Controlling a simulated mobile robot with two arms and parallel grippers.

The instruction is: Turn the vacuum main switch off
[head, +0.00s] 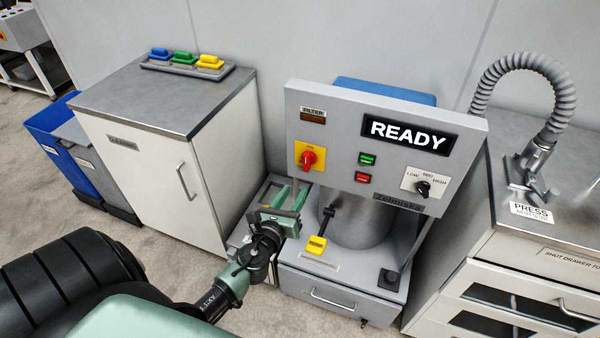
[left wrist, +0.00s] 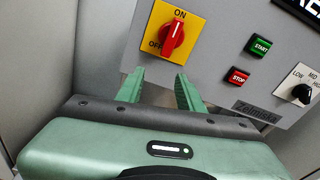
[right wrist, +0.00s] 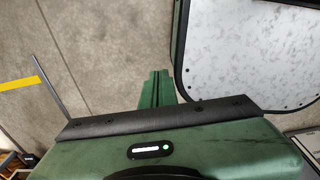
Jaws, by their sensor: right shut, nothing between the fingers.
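The vacuum main switch is a red rotary knob (head: 308,158) on a yellow plate at the left of the grey machine's front panel. In the left wrist view the knob (left wrist: 172,36) is upright with a slight tilt, its upper end towards the ON label; OFF is at lower left. My left gripper (head: 288,196) is below the switch, apart from it. Its two green fingers (left wrist: 160,84) are spread, with nothing between them. My right gripper (right wrist: 157,78) has its fingers together and empty, over the floor; the head view does not show it.
The panel also has a READY display (head: 408,134), a green START button (head: 367,159), a red STOP button (head: 363,178) and a black speed knob (head: 423,188). A white cabinet (head: 150,175) stands left, a counter with a grey hose (head: 520,62) right.

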